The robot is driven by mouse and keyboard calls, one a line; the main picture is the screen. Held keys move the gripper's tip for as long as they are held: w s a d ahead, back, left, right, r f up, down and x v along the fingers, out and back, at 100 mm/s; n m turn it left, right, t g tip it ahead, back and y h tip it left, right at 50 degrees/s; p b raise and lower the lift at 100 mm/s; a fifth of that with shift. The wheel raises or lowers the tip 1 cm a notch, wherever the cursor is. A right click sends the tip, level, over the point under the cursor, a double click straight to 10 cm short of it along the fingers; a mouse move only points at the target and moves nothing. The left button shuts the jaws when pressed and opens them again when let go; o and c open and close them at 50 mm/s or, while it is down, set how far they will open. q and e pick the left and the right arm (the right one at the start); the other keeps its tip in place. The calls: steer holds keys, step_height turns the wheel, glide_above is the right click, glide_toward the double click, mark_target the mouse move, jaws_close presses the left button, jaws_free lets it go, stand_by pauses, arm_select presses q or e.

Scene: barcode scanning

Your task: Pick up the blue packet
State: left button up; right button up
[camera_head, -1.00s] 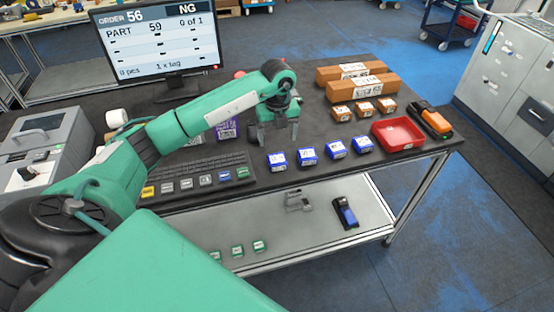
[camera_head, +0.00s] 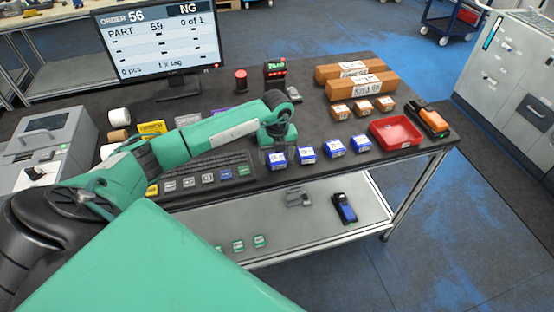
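Several small blue packets with white labels stand in a row near the table's front edge. The leftmost blue packet (camera_head: 278,161) has my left gripper (camera_head: 277,152) low over it, coming down from behind and above. The gripper hides the packet's back part. The fingers are mostly hidden, and I cannot tell whether they touch the packet. My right gripper is not in view.
A red tray (camera_head: 420,130) and an orange-black scanner (camera_head: 433,118) lie at the right. Small brown boxes (camera_head: 362,106) and long cartons (camera_head: 362,86) stand behind the packets. A keyboard (camera_head: 238,158) is left of the gripper. A monitor (camera_head: 160,45) stands at the back.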

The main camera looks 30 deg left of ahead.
arm_select(q)
steer(key=c, duration=1)
